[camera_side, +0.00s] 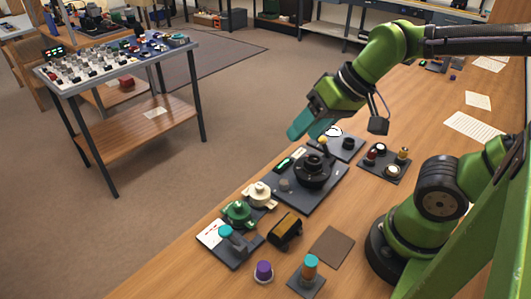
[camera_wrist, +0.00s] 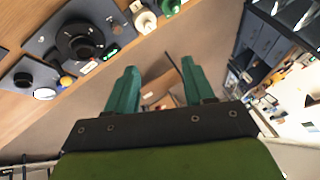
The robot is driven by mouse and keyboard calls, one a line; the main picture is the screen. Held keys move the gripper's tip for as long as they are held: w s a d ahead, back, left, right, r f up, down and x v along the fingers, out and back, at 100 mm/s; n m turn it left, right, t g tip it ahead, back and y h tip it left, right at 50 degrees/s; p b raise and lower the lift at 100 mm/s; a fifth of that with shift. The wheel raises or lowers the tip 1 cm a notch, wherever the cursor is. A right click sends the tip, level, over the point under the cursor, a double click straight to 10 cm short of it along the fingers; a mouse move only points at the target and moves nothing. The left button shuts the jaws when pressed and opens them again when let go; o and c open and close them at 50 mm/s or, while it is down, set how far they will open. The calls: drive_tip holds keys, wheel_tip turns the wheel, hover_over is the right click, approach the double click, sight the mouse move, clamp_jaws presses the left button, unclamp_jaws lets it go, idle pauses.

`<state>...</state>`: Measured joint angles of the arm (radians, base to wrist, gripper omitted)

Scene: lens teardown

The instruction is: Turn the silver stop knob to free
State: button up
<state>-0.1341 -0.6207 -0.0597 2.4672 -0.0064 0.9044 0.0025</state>
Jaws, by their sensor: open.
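A dark plate (camera_side: 322,194) on the bench carries a large black round lens mount (camera_side: 315,170). A small grey knob (camera_side: 285,185), which looks like the silver stop knob, sits on the plate at the mount's left. Its setting is too small to read. In the wrist view the plate (camera_wrist: 45,40) and black mount (camera_wrist: 80,42) are at the upper left, with the small grey knob (camera_wrist: 111,21) near them. My gripper (camera_side: 309,131) is above and beyond the plate, apart from the knob. Its teal fingers (camera_wrist: 158,68) are spread and empty.
A green fixture (camera_side: 238,213) and a cream fixture (camera_side: 259,194) stand left of the plate. A button box (camera_side: 384,162) is to its right. A black-and-gold block (camera_side: 285,231), brown mat (camera_side: 332,246) and purple knob (camera_side: 264,270) lie nearer. The floor is open beyond the bench.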

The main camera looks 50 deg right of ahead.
drive_tip(key=shift+s+d+r+m+t+h, duration=0.25)
drive_tip(key=shift+d+r+t, duration=0.1)
drive_tip(key=shift+d+r, duration=0.15)
drive_tip(key=shift+s+d+r+m+t+h, duration=0.15)
drive_tip(key=shift+s+d+r+t, duration=0.05)
drive_tip(key=shift+d+r+t, duration=0.2)
